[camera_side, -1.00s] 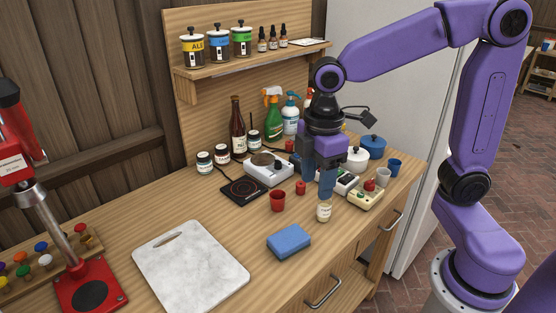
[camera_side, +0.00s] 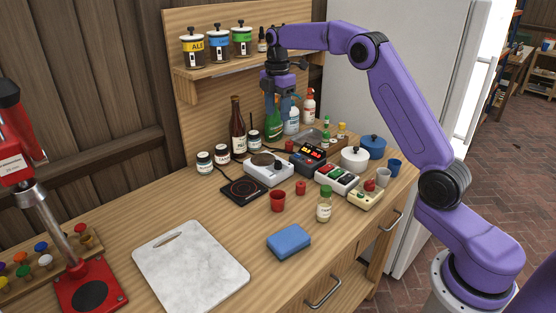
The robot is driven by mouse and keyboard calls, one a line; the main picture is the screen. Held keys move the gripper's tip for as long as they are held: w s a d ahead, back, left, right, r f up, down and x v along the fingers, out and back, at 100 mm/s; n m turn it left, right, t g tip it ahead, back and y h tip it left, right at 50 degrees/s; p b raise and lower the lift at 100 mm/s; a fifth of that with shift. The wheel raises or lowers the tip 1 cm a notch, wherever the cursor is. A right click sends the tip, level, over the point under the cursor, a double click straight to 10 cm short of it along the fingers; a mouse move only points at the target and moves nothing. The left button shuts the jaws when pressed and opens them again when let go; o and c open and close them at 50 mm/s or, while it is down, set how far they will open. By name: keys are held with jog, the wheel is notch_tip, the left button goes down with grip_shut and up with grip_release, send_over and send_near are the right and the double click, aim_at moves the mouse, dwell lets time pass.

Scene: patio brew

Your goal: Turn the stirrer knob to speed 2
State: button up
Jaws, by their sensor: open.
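A white unit with a round plate on top (camera_side: 268,166) stands at the back middle of the bench and looks like the stirrer. Small dark details show on its front, but I cannot make out the knob's setting. My gripper (camera_side: 279,115) points down, open and empty, well above the bench.
Around the unit are a black hot plate (camera_side: 243,190), a brown bottle (camera_side: 237,127), a black box with red digits (camera_side: 308,157) and a button box (camera_side: 337,178). A red cup (camera_side: 277,200) and small bottle (camera_side: 324,207) stand in front. The front is clear around a blue sponge (camera_side: 289,240).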

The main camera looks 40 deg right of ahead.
aim_at(278, 164)
notch_tip(278, 164, down, 18)
jog(key=shift+d+r, duration=0.15)
jog(key=shift+r, duration=0.1)
dwell(0.4)
grip_shut()
